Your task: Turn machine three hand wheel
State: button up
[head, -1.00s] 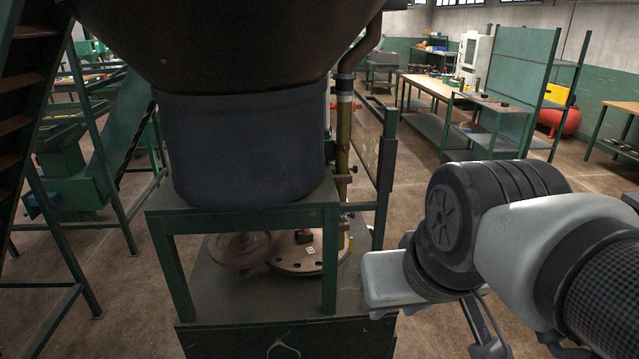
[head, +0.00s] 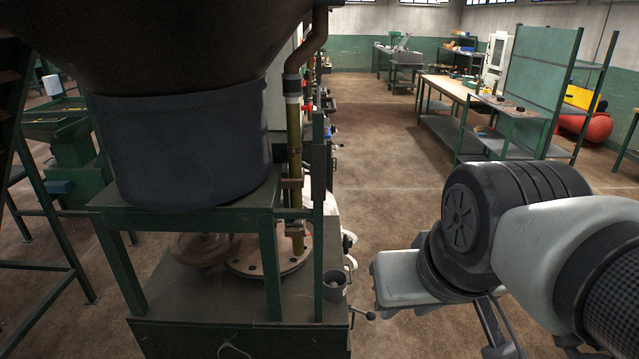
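A green-framed machine (head: 180,222) stands at the left under a large dark hopper. Between its legs a brown, wheel-like disc (head: 201,249) shows, partly hidden by the frame. I cannot tell if it is the machine three hand wheel; no number is readable. A small crank with a dark knob (head: 368,316) sticks out at the machine's lower right side. My arm fills the right of the head view. Its wrist end (head: 405,279) hangs over the open floor, apart from the machine. My gripper's fingers are not clearly seen; only a thin grey piece shows below the wrist.
More machines with red parts (head: 327,100) line up behind the first one, mostly hidden by it. A grey cup (head: 335,285) sits at the machine's right edge. Workbenches (head: 450,92) and a green rack (head: 531,85) stand at the back right. The brown floor (head: 385,180) between is clear.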

aim_at(346, 245)
jog(key=i+l, duration=0.1)
jog(key=l, duration=0.5)
jog(key=l+u, duration=0.15)
jog(key=l, duration=0.4)
jog(key=i+l, duration=0.1)
jog(key=l, duration=0.3)
jog(key=i+l+u, duration=0.1)
jog(key=l, duration=0.25)
jog(key=i+l, duration=0.15)
jog(key=l, duration=0.25)
jog(key=i+l+u, duration=0.1)
jog(key=i+l, duration=0.35)
jog(key=l, duration=0.2)
jog(key=i+l+u, duration=0.15)
jog(key=i+l, duration=0.1)
jog(key=i, duration=0.5)
jog(key=i+l+u, duration=0.1)
jog(key=i, duration=0.5)
